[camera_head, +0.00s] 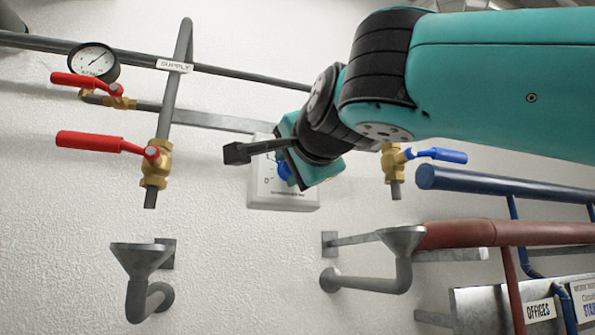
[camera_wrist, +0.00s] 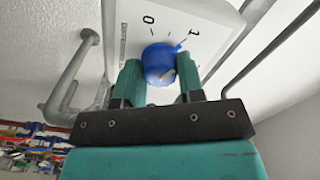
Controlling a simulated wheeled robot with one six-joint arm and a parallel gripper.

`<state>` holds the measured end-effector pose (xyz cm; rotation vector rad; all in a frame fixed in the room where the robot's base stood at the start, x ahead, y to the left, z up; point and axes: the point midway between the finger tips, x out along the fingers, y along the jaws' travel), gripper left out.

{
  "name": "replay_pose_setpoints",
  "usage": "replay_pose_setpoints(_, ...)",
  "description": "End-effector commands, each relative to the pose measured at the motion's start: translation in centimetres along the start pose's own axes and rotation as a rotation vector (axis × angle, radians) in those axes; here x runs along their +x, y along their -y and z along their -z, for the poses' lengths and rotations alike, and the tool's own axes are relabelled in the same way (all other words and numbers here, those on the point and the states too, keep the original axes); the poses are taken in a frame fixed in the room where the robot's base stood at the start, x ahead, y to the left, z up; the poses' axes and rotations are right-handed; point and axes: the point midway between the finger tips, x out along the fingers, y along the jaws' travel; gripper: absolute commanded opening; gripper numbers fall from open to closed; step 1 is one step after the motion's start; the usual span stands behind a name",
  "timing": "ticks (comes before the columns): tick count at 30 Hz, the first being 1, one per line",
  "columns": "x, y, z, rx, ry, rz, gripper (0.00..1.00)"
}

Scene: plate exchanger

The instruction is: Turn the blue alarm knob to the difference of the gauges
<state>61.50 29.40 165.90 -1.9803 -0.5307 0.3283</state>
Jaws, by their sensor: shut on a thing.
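The blue alarm knob (camera_wrist: 159,64) sits on a white box (camera_wrist: 203,18) marked with "0" and "1" and tick lines. It has a pale pointer mark. My gripper (camera_wrist: 160,82) has one finger on each side of the knob and is shut on it. In the head view, the white box (camera_head: 283,200) is on the wall and the knob (camera_head: 284,170) is partly hidden behind my gripper (camera_head: 288,168). A round gauge (camera_head: 92,62) with a white face is at the upper left, its reading too small to tell. No second gauge shows; my arm covers the upper right.
Red-handled valves (camera_head: 100,143) and a "SUPPLY" label (camera_head: 174,66) are on pipes at the left. A blue-handled valve (camera_head: 436,155) is right of the box. Grey funnels (camera_head: 141,258) are below. Blue and red pipes (camera_head: 500,232) stand out at the right.

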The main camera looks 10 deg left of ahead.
Motion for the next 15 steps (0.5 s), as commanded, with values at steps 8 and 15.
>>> replay_pose_setpoints(8, -0.01, -0.02, 0.07, 0.009, -0.002, -0.001, 0.12)
replay_pose_setpoints(15, -0.01, -0.02, 0.06, 0.007, -0.002, -0.001, 0.54)
